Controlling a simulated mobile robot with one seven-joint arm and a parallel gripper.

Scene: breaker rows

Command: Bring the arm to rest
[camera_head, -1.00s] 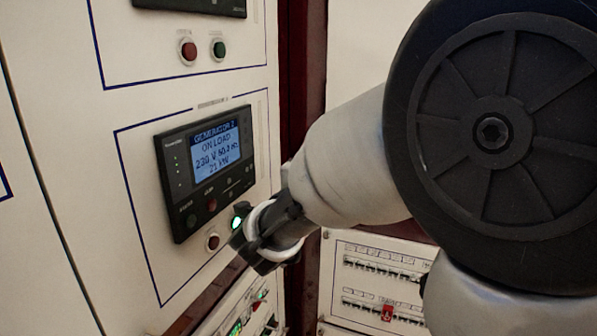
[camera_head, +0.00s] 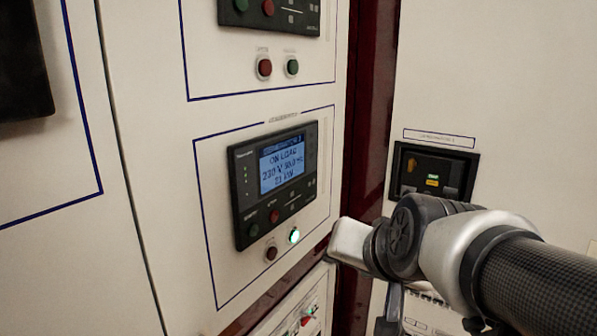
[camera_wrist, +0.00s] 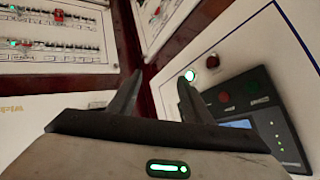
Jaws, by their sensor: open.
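My gripper (camera_wrist: 160,75) shows in the wrist view with its two dark fingers apart and nothing between them. The lit green button (camera_wrist: 190,75) appears just beyond the tip of the right finger; I cannot tell how far away it is. In the head view my arm reaches in from the right edge, in front of the right-hand cabinet. The gripper's fingers are not clearly seen there.
A generator controller (camera_head: 275,185) reads ON LOAD, with a dark red button (camera_head: 271,253) and the lit green one (camera_head: 294,236) below. A dark breaker unit (camera_head: 433,172) sits in the right cabinet. Breaker rows (camera_wrist: 60,35) show in the wrist view.

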